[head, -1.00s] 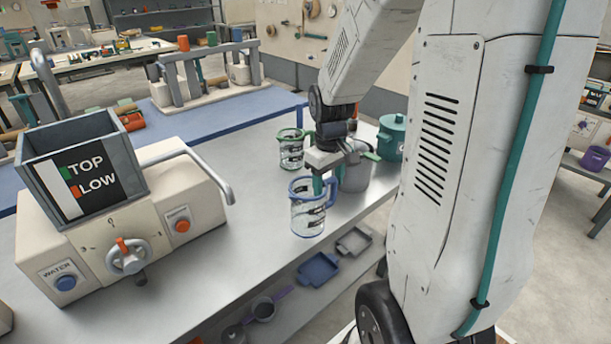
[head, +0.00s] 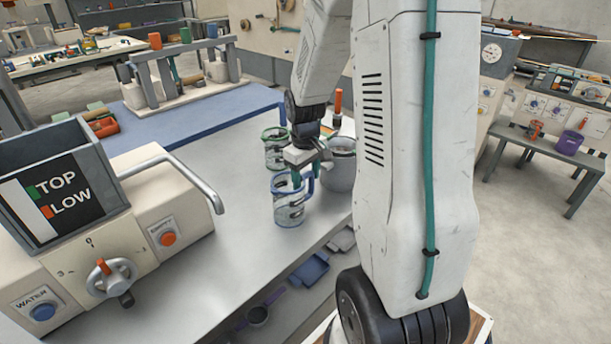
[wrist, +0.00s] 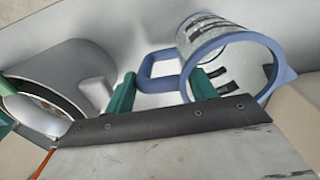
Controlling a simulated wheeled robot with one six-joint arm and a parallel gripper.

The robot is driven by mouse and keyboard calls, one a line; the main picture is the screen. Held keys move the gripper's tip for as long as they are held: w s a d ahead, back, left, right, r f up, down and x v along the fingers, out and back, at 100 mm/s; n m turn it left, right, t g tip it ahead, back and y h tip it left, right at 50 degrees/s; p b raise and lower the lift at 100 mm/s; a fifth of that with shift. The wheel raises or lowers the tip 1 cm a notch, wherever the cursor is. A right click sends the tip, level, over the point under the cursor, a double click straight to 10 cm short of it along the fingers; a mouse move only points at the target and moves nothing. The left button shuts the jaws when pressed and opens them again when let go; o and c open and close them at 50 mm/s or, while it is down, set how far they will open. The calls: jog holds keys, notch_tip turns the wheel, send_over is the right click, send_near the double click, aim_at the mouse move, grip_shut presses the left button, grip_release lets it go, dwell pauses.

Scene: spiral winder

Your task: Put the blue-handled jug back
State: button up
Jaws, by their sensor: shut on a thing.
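The blue-handled jug (head: 288,205) is clear, with a blue rim and dark markings. It appears upright near the front edge of the grey table; I cannot tell whether its base touches the table. My gripper (head: 300,178) is at its rim and handle, shut on the handle. In the wrist view the blue handle lies between the two teal fingers of my gripper (wrist: 163,76), and the jug (wrist: 228,62) lies to the right. A green-handled jug (head: 274,150) stands just behind it.
A grey pot (head: 340,175) stands close on the right, partly hidden by my arm. The machine with a TOP/LOW display (head: 62,200) and a bent metal handle (head: 200,178) is at left. Bare table (head: 235,225) lies between. Trays (head: 310,268) sit on a lower shelf.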

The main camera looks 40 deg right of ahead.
jog(key=shift+f, duration=0.15)
jog(key=o, duration=1.5)
notch_tip(320, 180, up, 12)
jog(key=s+a+r, duration=0.3)
jog(key=s+a, duration=0.1)
jog(key=a, duration=0.3)
jog(key=s+a+r, duration=0.4)
jog(key=a, duration=0.3)
jog(key=shift+t+y, duration=0.3)
jog(key=shift+t, duration=0.2)
jog(key=s+a, duration=0.2)
jog(key=s, duration=0.2)
jog(key=s+a, duration=0.2)
jog(key=s, duration=0.2)
jog(key=s+a, duration=0.3)
jog(key=s, duration=0.1)
